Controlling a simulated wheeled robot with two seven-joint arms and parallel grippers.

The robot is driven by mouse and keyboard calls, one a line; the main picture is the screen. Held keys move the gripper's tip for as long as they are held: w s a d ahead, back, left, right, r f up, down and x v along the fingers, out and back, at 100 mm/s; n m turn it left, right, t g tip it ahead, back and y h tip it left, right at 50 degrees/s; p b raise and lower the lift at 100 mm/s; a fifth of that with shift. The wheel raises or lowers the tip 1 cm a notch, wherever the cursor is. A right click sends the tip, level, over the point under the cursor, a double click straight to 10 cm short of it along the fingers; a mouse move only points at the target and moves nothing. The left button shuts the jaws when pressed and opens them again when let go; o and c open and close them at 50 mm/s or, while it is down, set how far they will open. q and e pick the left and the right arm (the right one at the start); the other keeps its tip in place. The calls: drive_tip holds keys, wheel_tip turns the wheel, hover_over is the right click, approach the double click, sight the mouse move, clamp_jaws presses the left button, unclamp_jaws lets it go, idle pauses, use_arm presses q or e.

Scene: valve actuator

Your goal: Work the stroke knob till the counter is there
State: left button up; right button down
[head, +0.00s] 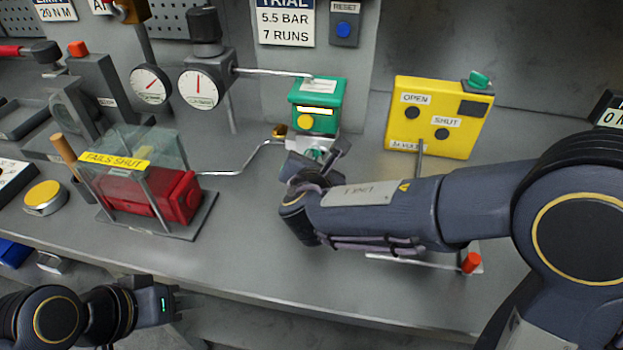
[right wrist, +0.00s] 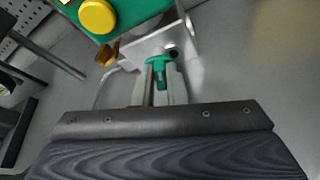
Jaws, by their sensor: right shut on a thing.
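A green box (head: 317,105) with a pale display strip (head: 317,111) and a yellow round button (head: 305,122) stands at the back middle; no digits are readable on the strip. In the right wrist view, a green knob (right wrist: 160,61) sits on a pale metal bracket (right wrist: 150,47) below the box (right wrist: 140,12). My right gripper (right wrist: 160,78) is shut on this green knob, a finger on each side. In the head view my right gripper (head: 322,160) reaches just under the box and mostly hides the knob. My left gripper (head: 178,301) hangs in front of the bench edge, away from everything; its jaw gap is unclear.
A red actuator (head: 145,195) under a clear cover labelled FAILS SHUT stands to the left. Two gauges (head: 199,89) stand behind it. A yellow OPEN/SHUT box (head: 440,117) is at the right. A red-tipped lever (head: 471,262) lies near the front right. The bench middle is fairly clear.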

drive_tip(key=m+b, duration=0.1)
drive_tip(key=b, duration=0.2)
drive_tip(key=shift+d+f+y, duration=0.1)
drive_tip(key=shift+f+y, duration=0.2)
drive_tip(key=shift+f, duration=0.1)
use_arm(q)
drive_tip(key=shift+f+b, duration=0.65)
drive_tip(key=shift+f, duration=2.25)
use_arm(e)
drive_tip(key=shift+r+m, duration=0.2)
drive_tip(key=shift+m, duration=0.1)
drive_tip(key=c, duration=1.5)
unclamp_jaws()
drive_tip(key=shift+o, duration=0.2)
drive_tip(key=shift+r, duration=0.1)
use_arm(q)
drive_tip(key=shift+r+p, duration=0.4)
use_arm(e)
drive_tip(key=shift+v, duration=4)
drive_tip(key=shift+d, duration=0.15)
